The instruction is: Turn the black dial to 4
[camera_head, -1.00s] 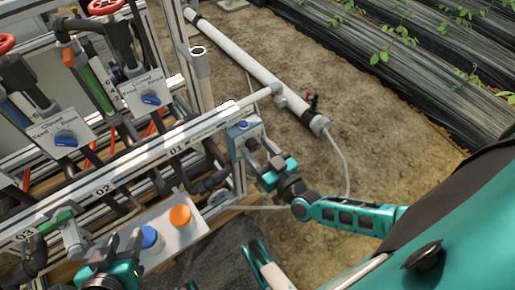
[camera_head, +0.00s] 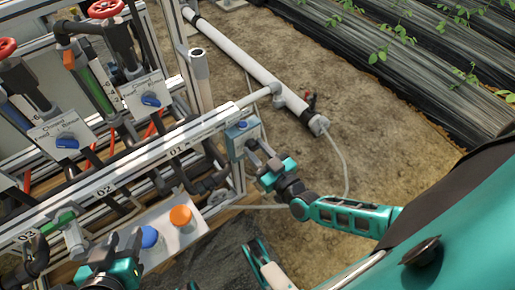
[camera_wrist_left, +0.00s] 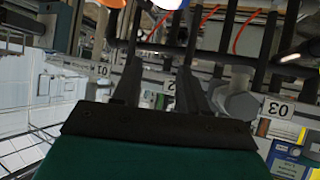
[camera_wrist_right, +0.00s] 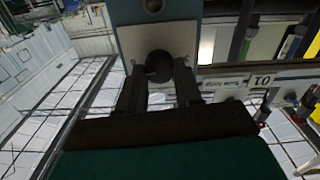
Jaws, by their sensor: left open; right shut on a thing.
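The black dial (camera_wrist_right: 158,66) sits on a pale face plate of a blue-grey box (camera_head: 238,131) at the right end of the pipe frame. My right gripper (camera_head: 259,152) is at the front of this box. In the right wrist view its fingers (camera_wrist_right: 160,92) are shut on the dial from both sides. The dial's scale and pointer cannot be read, so its setting cannot be told. My left gripper (camera_head: 124,244) is open and empty, near the blue button at the lower left; its parted fingers also show in the left wrist view (camera_wrist_left: 160,85).
A panel (camera_head: 192,236) carries a blue button (camera_head: 149,236) and an orange button (camera_head: 180,215) between my grippers. Plates with blue knobs (camera_head: 67,142) and red handwheels (camera_head: 105,8) stand behind. A white pipe (camera_head: 240,60) and thin hose lie on soil at right.

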